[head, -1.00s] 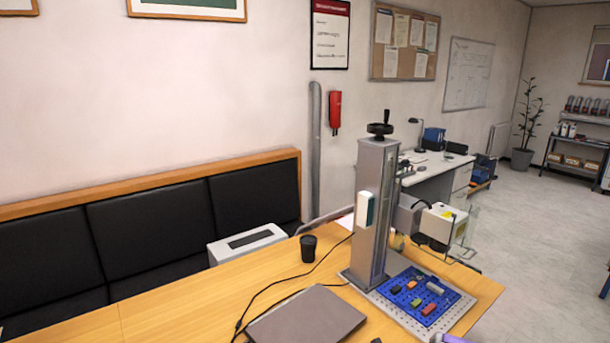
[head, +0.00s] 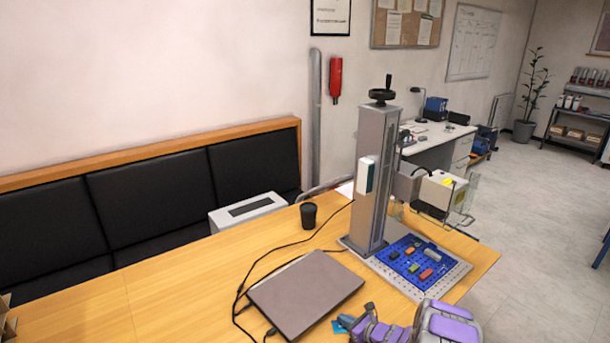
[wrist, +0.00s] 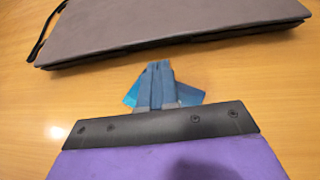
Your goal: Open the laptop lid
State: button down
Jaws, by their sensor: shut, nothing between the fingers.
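The grey laptop (head: 305,292) lies closed on the wooden table, with cables at its left side. In the wrist view the laptop (wrist: 170,22) crosses the top of the picture, its near edge facing me. My gripper (head: 352,322) is at the bottom of the head view, just off the laptop's near right corner. In the wrist view my gripper (wrist: 158,72) is shut and empty, its tips pointing at the laptop's near edge with bare table between. A small blue item (wrist: 135,95) lies on the table partly hidden behind the fingers.
The laser marker column (head: 376,185) stands beyond the laptop, with a blue perforated plate (head: 405,262) holding several small coloured pieces to its right. A black cup (head: 308,215) stands behind the laptop. Black cables (head: 240,300) run along its left. The table (head: 180,290) at left is clear.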

jog(key=shift+w+a+f, duration=0.1)
jog(key=shift+a+f, duration=0.05)
jog(key=shift+f, duration=0.15)
